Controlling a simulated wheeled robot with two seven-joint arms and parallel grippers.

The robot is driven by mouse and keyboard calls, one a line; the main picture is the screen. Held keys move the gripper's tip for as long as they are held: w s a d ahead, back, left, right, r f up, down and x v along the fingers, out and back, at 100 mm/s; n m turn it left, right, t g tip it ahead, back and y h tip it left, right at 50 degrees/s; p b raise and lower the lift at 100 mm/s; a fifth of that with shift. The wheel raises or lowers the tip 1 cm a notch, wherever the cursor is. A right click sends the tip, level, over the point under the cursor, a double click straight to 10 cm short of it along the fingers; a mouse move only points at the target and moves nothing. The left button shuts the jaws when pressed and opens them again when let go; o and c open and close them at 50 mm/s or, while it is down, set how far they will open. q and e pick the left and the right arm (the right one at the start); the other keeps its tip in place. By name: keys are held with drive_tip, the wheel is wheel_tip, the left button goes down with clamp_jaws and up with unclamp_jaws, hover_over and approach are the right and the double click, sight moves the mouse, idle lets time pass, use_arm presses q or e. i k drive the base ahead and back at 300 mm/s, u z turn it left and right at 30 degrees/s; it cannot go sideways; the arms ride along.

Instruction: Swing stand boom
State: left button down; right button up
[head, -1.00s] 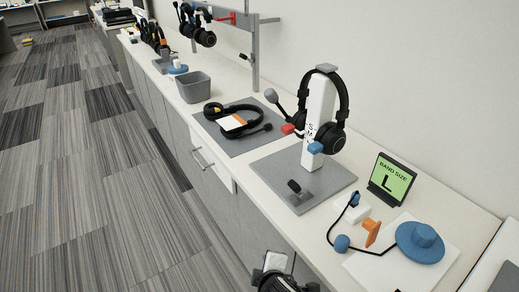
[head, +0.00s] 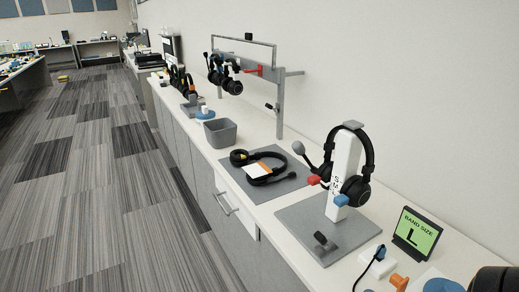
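A black headset (head: 368,152) hangs over the top of a white post (head: 344,170) that stands upright on a grey base plate (head: 300,225). Its boom (head: 310,160) points up and to the left from the ear cup side and ends in a grey foam tip (head: 299,147). A red block (head: 313,180) and a blue block (head: 340,200) stick out from the post, which has letters on it. A small black lever (head: 322,240) rises from the base plate. A dark rounded part, likely of my arm, shows at the bottom right corner. Neither gripper shows.
A second headset (head: 262,172) with an orange and white card lies on a grey mat (head: 285,186). A grey bin (head: 220,133) and a rack (head: 279,95) with hanging headsets are farther back. A green "BAND SIZE L" sign (head: 415,234) stands right of the post. Floor at left is clear.

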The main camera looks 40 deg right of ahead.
sight(314, 170)
drive_tip(key=i, duration=3.3)
drive_tip(key=z, duration=4)
